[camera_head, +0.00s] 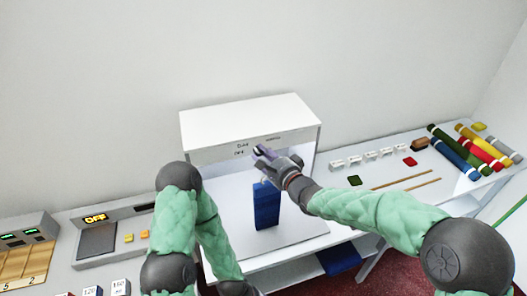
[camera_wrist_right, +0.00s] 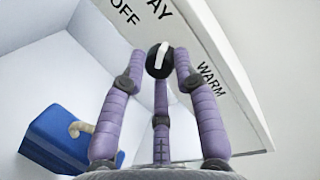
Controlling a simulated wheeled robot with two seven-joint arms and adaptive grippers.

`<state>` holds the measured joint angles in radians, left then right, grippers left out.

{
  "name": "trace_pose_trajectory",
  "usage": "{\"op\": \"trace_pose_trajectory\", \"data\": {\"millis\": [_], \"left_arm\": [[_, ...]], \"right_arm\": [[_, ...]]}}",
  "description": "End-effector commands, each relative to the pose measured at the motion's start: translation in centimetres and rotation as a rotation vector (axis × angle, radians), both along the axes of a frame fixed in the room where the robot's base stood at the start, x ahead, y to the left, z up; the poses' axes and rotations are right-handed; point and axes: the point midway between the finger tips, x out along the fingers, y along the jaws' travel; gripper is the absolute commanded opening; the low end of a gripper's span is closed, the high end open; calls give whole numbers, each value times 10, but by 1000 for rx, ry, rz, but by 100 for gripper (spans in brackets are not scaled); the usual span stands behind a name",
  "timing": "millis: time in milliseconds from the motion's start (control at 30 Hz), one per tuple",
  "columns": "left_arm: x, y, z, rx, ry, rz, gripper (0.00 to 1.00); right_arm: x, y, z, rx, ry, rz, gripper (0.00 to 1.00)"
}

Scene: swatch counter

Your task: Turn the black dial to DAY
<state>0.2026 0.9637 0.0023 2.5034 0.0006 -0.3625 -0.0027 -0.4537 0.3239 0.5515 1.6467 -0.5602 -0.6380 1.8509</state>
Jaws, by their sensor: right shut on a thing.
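The black dial (camera_wrist_right: 158,60) sits on the front top panel of the white light booth (camera_head: 215,150). It has a white pointer bar, which in the right wrist view points up and slightly right, roughly toward the partly cut-off DAY label (camera_wrist_right: 160,9). OFF (camera_wrist_right: 126,12) is to the upper left and WARM (camera_wrist_right: 211,79) to the right. My right gripper (camera_head: 261,152) is shut on the dial, its purple fingers around the rim; it also shows in the wrist view (camera_wrist_right: 159,68). In the head view the gripper mostly covers the dial.
A blue block (camera_head: 266,207) stands inside the booth, below my right gripper. A scale reading OFF (camera_head: 97,240) is on the left. Small white cards (camera_head: 371,156), sticks (camera_head: 405,180) and coloured rolls (camera_head: 480,150) lie on the right counter.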

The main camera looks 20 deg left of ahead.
Motion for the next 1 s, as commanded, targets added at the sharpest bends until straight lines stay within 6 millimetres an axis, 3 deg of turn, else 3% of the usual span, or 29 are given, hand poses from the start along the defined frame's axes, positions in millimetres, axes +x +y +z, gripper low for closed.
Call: {"op": "trace_pose_trajectory", "data": {"millis": [567, 600, 667, 1000], "left_arm": [[0, 0, 3, 0, 0, 0, 59], [0, 0, 3, 0, 0, 0, 59], [0, 0, 3, 0, 0, 0, 59], [0, 0, 3, 0, 0, 0, 59]], "right_arm": [[-1, 1, -1, 29, 20, 2, 0], [-1, 1, -1, 29, 20, 2, 33], [-1, 1, -1, 29, 20, 2, 50], [0, 0, 0, 30, 19, 0, 53]]}}
